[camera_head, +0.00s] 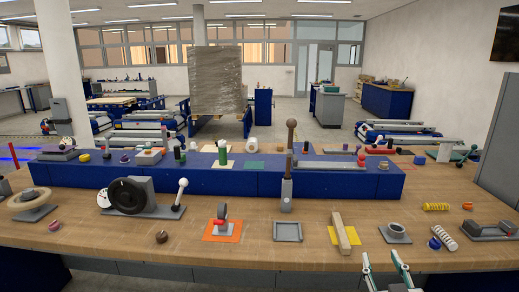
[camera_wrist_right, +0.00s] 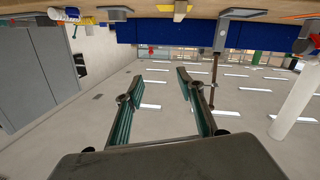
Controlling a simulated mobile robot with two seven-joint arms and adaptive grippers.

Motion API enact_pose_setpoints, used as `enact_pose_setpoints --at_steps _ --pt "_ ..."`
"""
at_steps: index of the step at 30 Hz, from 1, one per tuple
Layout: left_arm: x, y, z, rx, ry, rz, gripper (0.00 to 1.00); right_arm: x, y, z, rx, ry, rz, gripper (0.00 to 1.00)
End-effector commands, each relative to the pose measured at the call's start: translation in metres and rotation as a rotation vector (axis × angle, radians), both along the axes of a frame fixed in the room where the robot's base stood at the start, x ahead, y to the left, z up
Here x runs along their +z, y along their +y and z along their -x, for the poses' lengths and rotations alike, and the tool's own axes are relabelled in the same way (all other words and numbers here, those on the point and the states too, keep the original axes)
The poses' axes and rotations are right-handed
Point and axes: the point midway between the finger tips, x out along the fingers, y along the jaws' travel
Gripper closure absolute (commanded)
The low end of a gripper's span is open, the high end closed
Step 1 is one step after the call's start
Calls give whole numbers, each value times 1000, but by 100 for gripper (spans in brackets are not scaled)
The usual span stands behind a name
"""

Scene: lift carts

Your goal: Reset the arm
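My right gripper (camera_head: 380,257) shows at the bottom right of the head view, just in front of the table's near edge. Its two green-and-grey fingers stand apart with nothing between them. That view appears upside down. The rest of my right arm is out of the head view. My left gripper and arm are not in view.
A wooden table (camera_head: 290,250) crosses the head view, with a blue raised block (camera_head: 230,180) along it. A wooden bar (camera_head: 344,230), a grey ring fitting (camera_head: 395,233), a grey tray (camera_head: 288,239) and springs (camera_head: 445,237) lie near the right gripper.

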Motion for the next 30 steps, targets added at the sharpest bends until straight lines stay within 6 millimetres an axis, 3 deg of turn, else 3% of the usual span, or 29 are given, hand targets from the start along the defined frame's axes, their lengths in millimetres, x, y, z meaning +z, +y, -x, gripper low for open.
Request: enact_pose_setpoints --at_steps 1,7,12,15,18,21,30 --pt "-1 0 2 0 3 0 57 -31 7 4 33 55 7 62" --pt "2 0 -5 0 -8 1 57 -150 42 40 189 251 13 62" --pt "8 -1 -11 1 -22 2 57 -252 68 104 311 402 -20 62" --pt "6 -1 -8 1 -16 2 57 -293 77 141 353 459 -44 62" --pt "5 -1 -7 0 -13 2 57 -318 82 169 376 494 -64 62" --pt "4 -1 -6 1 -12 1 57 -331 85 185 387 510 -73 62" --pt "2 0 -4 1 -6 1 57 -334 85 189 390 514 -75 62"
